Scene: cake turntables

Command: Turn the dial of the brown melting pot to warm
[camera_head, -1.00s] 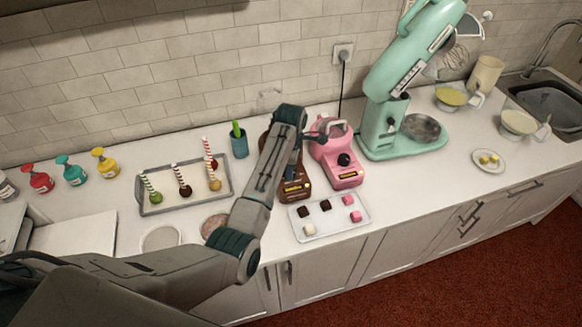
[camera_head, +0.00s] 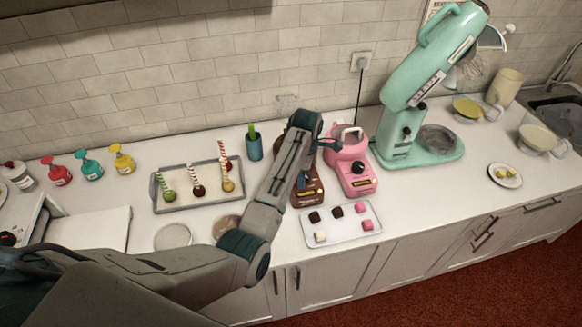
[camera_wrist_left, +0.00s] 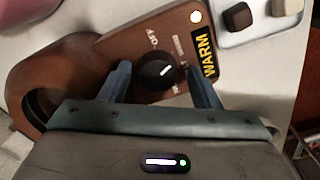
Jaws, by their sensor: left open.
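The brown melting pot (camera_head: 312,196) stands on the counter, largely hidden by my left arm in the head view. In the left wrist view its brown front panel (camera_wrist_left: 130,52) carries a round black dial (camera_wrist_left: 157,70) with a white pointer mark. An OFF label sits near the dial, a yellow WARM sign (camera_wrist_left: 208,54) shows at the panel's edge, and a small lamp (camera_wrist_left: 195,17) glows beside it. My left gripper (camera_wrist_left: 156,77) is open, with one finger on either side of the dial; I cannot tell whether they touch it. My right gripper is out of view.
A pink melting pot (camera_head: 348,158) stands close on the right, with a mint stand mixer (camera_head: 418,150) beyond. A tray of chocolate and pink cubes (camera_head: 342,231) lies in front. A cake-pop tray (camera_head: 163,207) and green-handled cup (camera_head: 254,149) are left.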

